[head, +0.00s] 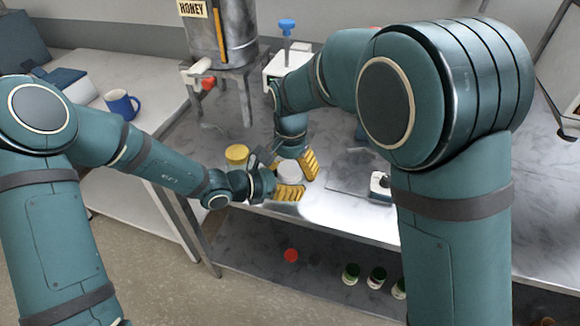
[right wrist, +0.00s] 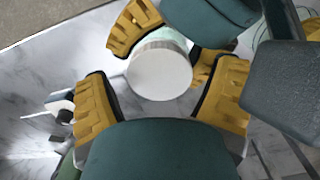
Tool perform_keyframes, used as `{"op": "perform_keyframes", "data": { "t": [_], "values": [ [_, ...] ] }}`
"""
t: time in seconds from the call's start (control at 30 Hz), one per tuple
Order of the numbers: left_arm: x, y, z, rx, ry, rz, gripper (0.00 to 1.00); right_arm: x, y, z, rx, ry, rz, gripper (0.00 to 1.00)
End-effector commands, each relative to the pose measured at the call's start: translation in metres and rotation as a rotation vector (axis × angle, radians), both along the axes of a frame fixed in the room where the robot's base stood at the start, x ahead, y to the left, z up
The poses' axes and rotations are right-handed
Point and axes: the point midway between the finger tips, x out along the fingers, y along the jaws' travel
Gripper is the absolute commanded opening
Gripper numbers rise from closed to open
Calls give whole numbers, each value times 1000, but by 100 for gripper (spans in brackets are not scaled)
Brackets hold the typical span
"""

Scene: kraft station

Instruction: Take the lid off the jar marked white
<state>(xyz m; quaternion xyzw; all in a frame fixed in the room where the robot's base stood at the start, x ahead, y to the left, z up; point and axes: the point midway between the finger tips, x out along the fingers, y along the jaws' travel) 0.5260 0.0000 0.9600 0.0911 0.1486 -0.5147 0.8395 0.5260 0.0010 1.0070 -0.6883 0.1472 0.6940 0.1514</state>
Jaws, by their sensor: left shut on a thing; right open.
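A jar with a round white lid (head: 289,171) stands near the front edge of the metal table. The lid faces the camera in the right wrist view (right wrist: 160,74), and the jar body below it is mostly hidden. My left gripper (head: 284,188) is shut on the jar, its yellow fingers around the body below the lid. My right gripper (right wrist: 165,80) is open above the jar, its yellow fingers on either side of the lid with visible gaps. I cannot read any marking on the jar.
A jar with a yellow lid (head: 237,154) stands just left of my grippers. A honey tank (head: 220,35) and a white device with a blue knob (head: 287,58) are behind. A blue mug (head: 122,104) sits on the left table. Several jars (head: 376,277) and a red disc (head: 291,255) are on the lower shelf.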

Motion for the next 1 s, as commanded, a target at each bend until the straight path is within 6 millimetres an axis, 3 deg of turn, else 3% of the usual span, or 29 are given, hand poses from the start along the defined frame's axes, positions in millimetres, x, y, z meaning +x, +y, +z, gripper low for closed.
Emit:
{"op": "perform_keyframes", "data": {
  "t": [0.23,0.47,0.77,0.87,1.0],
  "values": [
    [0,0,0,-1,0,0,0,1,0,32,3,-3,1,86],
    [0,0,0,-1,0,0,0,0,0,44,0,-1,-8,89],
    [0,0,0,-1,0,0,0,0,0,72,-4,-1,-235,89],
    [0,0,0,-1,0,0,0,0,-1,73,-4,1,-276,89],
    [0,0,0,-1,0,0,0,0,-1,59,-4,3,-284,89]
  ]
}}
